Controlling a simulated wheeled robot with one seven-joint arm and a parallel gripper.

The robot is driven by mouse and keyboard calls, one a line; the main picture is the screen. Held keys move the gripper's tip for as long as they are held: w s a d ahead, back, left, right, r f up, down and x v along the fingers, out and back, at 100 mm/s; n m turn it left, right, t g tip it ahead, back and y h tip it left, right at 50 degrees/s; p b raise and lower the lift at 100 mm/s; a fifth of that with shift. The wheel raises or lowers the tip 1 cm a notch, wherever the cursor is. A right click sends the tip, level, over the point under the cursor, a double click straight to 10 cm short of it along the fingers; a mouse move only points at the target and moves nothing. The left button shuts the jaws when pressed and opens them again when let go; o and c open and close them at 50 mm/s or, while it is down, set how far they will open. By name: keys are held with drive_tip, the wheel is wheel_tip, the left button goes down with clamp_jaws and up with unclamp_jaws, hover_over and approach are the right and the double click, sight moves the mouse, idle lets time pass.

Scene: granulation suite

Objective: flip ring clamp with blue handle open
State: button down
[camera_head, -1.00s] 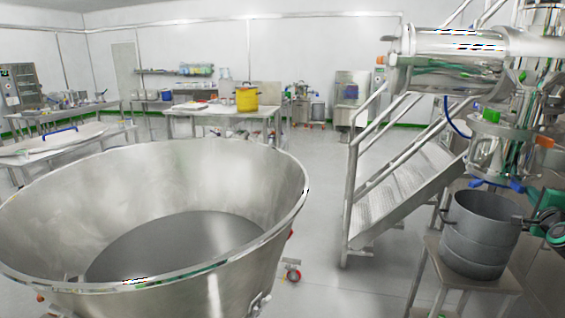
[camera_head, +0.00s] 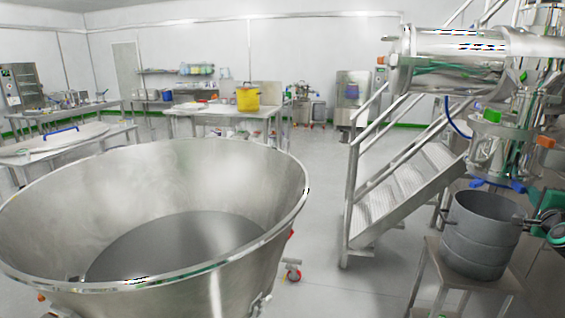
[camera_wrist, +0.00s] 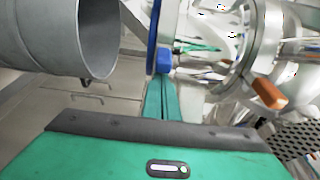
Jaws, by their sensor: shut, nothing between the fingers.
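The blue-handled ring clamp shows in the wrist view as a blue band (camera_wrist: 153,32) with a blue handle (camera_wrist: 165,60). In the head view, blue parts (camera_head: 482,183) sit at the bottom of the steel column, just above a grey pot. My gripper (camera_wrist: 163,79) is shut and empty in the wrist view, its green fingertips right at the blue handle. Whether they touch it I cannot tell. I cannot tell whether the clamp is open or closed. The fingers cannot be made out in the head view.
The grey pot (camera_head: 480,232) stands on a small table (camera_head: 428,262) beneath the column, and beside my gripper in the wrist view (camera_wrist: 60,35). An orange-handled clamp (camera_wrist: 268,92) sits to the right. A large steel bowl (camera_head: 255,215) and metal stairs (camera_head: 400,195) stand left.

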drive_tip(key=w+a, duration=0.2)
drive_tip(key=a, duration=0.4)
drive_tip(key=shift+a, duration=0.4)
idle(0.9)
drive_tip(key=shift+w, duration=0.1)
drive_tip(key=w+a, duration=0.4)
drive_tip(key=a, duration=0.1)
idle(1.4)
idle(0.4)
drive_tip(key=s, duration=0.6)
drive_tip(key=shift+s+a, duration=0.4)
drive_tip(key=shift+a, duration=0.05)
idle(0.3)
